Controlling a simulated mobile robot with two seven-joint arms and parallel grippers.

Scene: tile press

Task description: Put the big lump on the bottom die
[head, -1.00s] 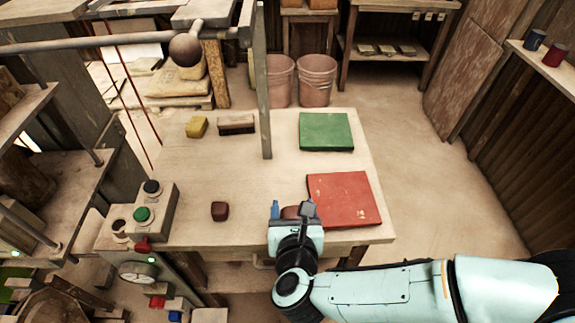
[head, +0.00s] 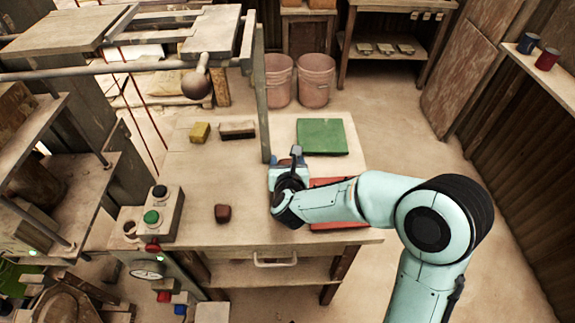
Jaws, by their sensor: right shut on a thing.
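My right gripper (head: 287,163) is above the work table, just left of the red mat, and is shut on a lump. The hand hides the lump now; a reddish-brown piece showed between the fingers earlier. A dark brown lump (head: 222,213) lies alone on the table, left of the gripper. The press stands at the left with dark brown blocky parts (head: 35,182) between its plates; I cannot make out the bottom die clearly. My left gripper is not in view.
A red mat (head: 340,224) is partly under my right arm, with a green mat (head: 322,136) behind it. A yellow sponge (head: 200,132) and a brush (head: 238,130) lie at the back. A grey post (head: 261,110), a ball-ended lever (head: 196,85) and a button box (head: 163,212) stand around the table.

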